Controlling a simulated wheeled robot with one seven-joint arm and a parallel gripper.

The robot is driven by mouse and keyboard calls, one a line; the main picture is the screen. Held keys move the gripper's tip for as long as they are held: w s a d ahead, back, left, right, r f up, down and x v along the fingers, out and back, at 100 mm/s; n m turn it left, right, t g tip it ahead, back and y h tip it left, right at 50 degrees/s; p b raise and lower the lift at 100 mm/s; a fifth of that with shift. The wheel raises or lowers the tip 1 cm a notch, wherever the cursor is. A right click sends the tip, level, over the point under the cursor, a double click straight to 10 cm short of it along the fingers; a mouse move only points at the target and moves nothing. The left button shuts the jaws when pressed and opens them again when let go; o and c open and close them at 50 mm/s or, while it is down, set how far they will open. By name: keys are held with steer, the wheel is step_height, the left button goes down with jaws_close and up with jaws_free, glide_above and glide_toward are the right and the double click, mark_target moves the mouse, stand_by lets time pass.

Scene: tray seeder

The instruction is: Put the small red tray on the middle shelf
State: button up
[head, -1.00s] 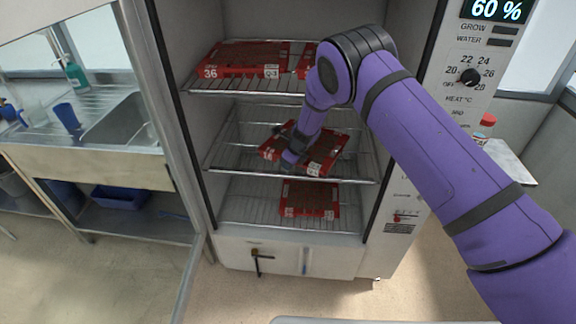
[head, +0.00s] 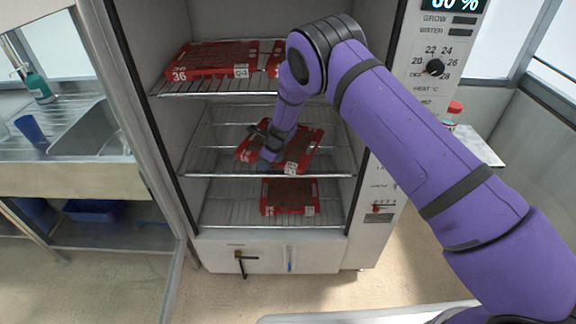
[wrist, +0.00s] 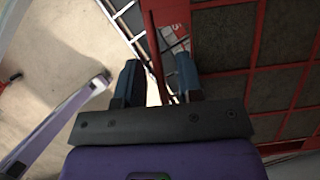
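A small red tray (head: 304,158) with dark soil-filled cells lies on the wire middle shelf (head: 200,160) of the open cabinet, turned at an angle to the shelf's front edge. My gripper (head: 264,158) is at the tray's front left part in the head view, where my own wrist partly hides the tray. In the wrist view my gripper (wrist: 158,62) has its two fingers apart. A red tray wall passes between them, with a gap visible beside it, and red-framed cells (wrist: 225,45) fill the right side.
The upper shelf (head: 220,88) holds a larger red tray marked 36 (head: 205,60) and part of another. A further red tray (head: 290,195) sits on the bottom shelf. The cabinet's control panel (head: 425,80) is at right, a sink bench (head: 90,140) at left.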

steer(key=v, duration=0.3)
steer(key=shift+d+r, duration=0.1)
steer(key=shift+r, duration=0.15)
steer(key=s+d, duration=0.6)
steer(key=d, duration=0.4)
steer(key=shift+d, duration=0.2)
steer(key=shift+f, duration=0.15)
steer(key=s+d+r+n, duration=0.3)
steer(key=r+n, duration=0.1)
steer(key=r, duration=0.7)
steer(key=s+d+r+n+t, duration=0.1)
steer(key=s+d+r+n, duration=0.25)
steer(key=r, duration=0.85)
steer(key=s+d+r+n, duration=0.3)
steer(key=s+r+n, duration=0.1)
steer(key=r, duration=0.7)
steer(key=s+d+r+n+t+h, duration=0.1)
steer(key=s+d+r+n, duration=0.3)
steer(key=s, duration=0.3)
steer(key=s+d+r+n, duration=0.2)
steer(key=s+d+r, duration=0.2)
steer(key=s+r, duration=0.3)
steer(key=s+d+n+t+h, duration=0.1)
steer(key=s+d+n+h, duration=0.2)
steer(key=s, duration=1.3)
steer(key=d+n, duration=0.2)
steer(key=d, duration=0.1)
steer(key=shift+d+r, duration=0.25)
steer(key=shift+r, duration=0.1)
